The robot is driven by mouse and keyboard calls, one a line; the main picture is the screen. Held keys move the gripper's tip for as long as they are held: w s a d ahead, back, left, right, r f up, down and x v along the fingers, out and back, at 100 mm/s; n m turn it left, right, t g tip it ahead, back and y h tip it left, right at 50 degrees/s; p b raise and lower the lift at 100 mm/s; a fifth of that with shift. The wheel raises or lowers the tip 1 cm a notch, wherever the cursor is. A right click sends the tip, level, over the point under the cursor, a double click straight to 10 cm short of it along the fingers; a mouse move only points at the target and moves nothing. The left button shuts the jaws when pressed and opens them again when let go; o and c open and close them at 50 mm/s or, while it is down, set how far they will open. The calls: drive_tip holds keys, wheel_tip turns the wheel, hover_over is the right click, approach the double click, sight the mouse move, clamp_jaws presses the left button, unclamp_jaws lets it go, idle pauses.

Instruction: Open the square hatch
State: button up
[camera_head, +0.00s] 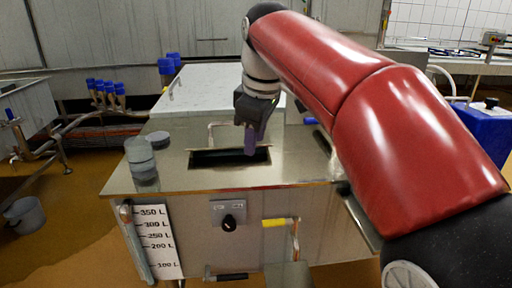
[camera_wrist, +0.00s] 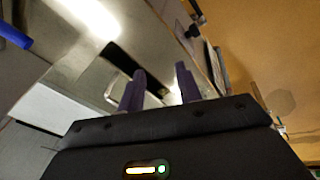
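The square hatch (camera_head: 208,147) is in the steel top of the tank. A dark rectangular opening (camera_head: 225,158) shows at its front, so its lid appears raised there, tilted back. A loop handle (camera_head: 211,127) stands up from the lid; it also shows beside the left finger in the wrist view (camera_wrist: 116,86). My gripper (camera_head: 252,150) points down over the right part of the opening. Its two purple fingers (camera_wrist: 160,82) are apart with nothing seen between them. The fingers partly cover the lid's right side, and I cannot tell whether they touch it.
Grey round moulds (camera_head: 141,158) are stacked at the tank's left edge. A black knob (camera_head: 229,222) and a yellow-handled valve (camera_head: 278,222) are on the front. A blue container (camera_head: 487,128) stands right.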

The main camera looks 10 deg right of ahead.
drive_tip(key=shift+s+d+f, duration=0.15)
drive_tip(key=shift+s+f, duration=0.05)
drive_tip(key=shift+s, duration=0.4)
